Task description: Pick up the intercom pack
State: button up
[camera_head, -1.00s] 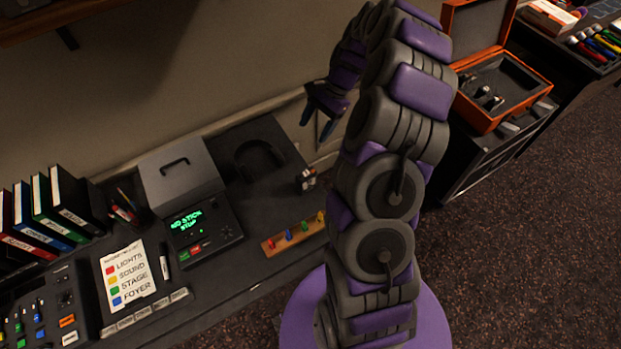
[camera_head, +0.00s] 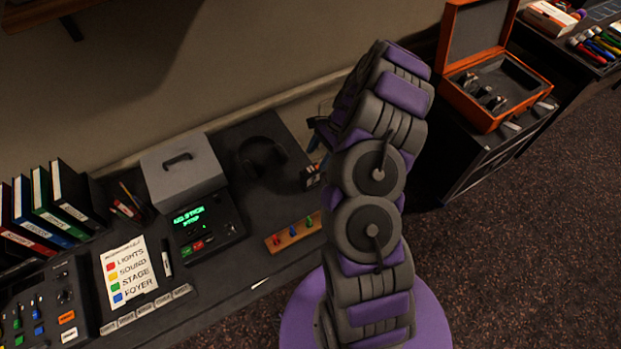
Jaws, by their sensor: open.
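A small dark box with pale and orange marks (camera_head: 311,176) stands near the back right of the desk, close to my arm. It may be the intercom pack, but I cannot tell for sure. My gripper (camera_head: 319,136) shows just above and behind it, pointing down, mostly hidden by my own arm. Its dark blue fingers are parted and I see nothing between them. I cannot tell whether they touch the box.
A dark headset (camera_head: 262,157) lies left of the box. A wooden strip with coloured pegs (camera_head: 293,233) is in front. A grey case (camera_head: 183,172) and a console with a green display (camera_head: 205,222) stand left. An open orange case (camera_head: 492,88) stands right.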

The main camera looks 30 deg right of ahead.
aim_at(311, 169)
jog(key=shift+x, duration=0.8)
jog(key=shift+s+f+b, duration=0.2)
jog(key=shift+f+b, duration=0.1)
jog(key=shift+f, duration=0.35)
jog(key=x, duration=0.3)
jog(key=shift+s+a+b, duration=0.15)
jog(key=shift+a+b, duration=0.1)
jog(key=shift+b, duration=0.15)
jog(key=shift+a, duration=0.65)
jog(key=shift+d, duration=0.7)
jog(key=c, duration=0.8)
jog(key=shift+a, duration=0.5)
grip_shut()
jog(key=shift+d, duration=0.1)
